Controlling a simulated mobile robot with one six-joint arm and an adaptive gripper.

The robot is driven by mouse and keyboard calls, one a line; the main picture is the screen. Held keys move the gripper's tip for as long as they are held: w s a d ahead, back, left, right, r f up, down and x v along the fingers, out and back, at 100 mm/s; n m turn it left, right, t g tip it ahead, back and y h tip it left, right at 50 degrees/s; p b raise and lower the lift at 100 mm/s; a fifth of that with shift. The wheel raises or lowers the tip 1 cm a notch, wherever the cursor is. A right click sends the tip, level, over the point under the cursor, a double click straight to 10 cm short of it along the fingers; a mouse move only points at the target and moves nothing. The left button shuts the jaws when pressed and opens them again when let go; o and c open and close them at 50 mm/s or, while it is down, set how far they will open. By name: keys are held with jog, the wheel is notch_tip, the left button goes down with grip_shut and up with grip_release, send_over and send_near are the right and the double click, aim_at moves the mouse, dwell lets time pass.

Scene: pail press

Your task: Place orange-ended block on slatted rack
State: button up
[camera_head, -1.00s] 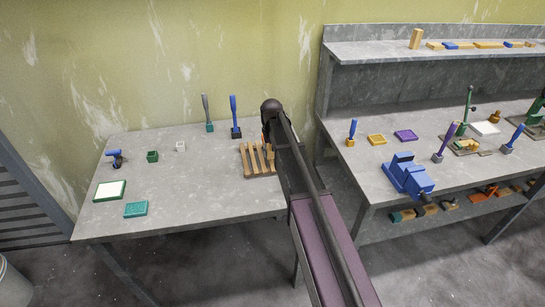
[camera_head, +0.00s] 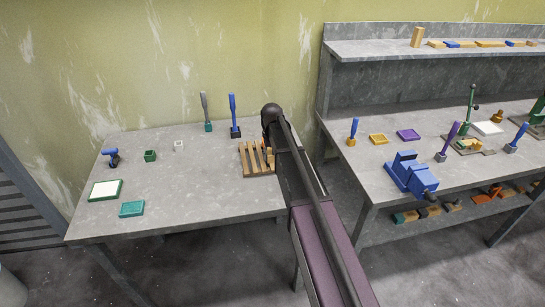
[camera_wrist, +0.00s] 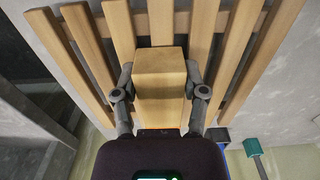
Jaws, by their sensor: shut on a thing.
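The wooden block (camera_wrist: 160,75) is between the two fingers of my gripper (camera_wrist: 160,82) in the wrist view. A strip of orange shows at its end nearest my palm. My gripper is shut on it. The slatted rack (camera_wrist: 112,25) fills the top of the wrist view, its tan slats behind the block. In the head view the rack (camera_head: 246,162) lies on the left table's right side. The block (camera_head: 270,158) shows there at the rack's right end, partly hidden by my arm. I cannot tell whether it touches the slats.
A blue-handled tool (camera_head: 233,115) and a grey-handled tool (camera_head: 206,110) stand just behind the rack. The left table (camera_head: 200,205) is clear in front. The right bench holds a blue vise (camera_head: 412,175) and small trays.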

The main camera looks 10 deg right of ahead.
jog(key=shift+f, duration=0.2)
jog(key=o, duration=1.2)
jog(key=shift+r, duration=0.15)
notch_tip(320, 180, up, 12)
jog(key=p, duration=1.2)
jog(key=s, duration=2.7)
jog(key=shift+s+a, duration=0.25)
jog(key=shift+a, duration=0.05)
